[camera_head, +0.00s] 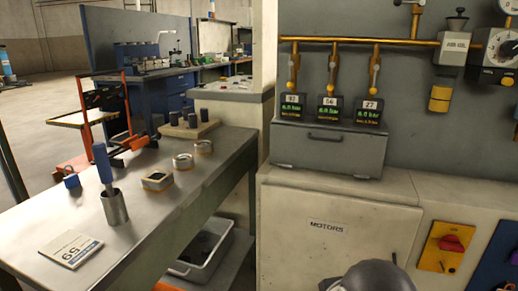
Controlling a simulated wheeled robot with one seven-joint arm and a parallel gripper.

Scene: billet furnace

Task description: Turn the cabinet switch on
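A red rotary switch (451,243) sits on a yellow plate (437,258) at the lower right, on the front beside the cabinet door. Its knob looks roughly crosswise; I cannot tell from this whether it is on or off. The pale cabinet (290,225) marked MOTORS stands at the lower middle with its door closed. A dark rounded part, probably of my arm, shows at the bottom edge in front of the cabinet. My gripper's fingers are not in view.
A metal bench (215,150) at left carries a metal cup (114,207) with a blue-handled tool, a card marked 59 (70,248) and small containers. A grey box (325,150) with three displays stands on the cabinet, below brass valves. A purple knob (514,257) is at the right edge.

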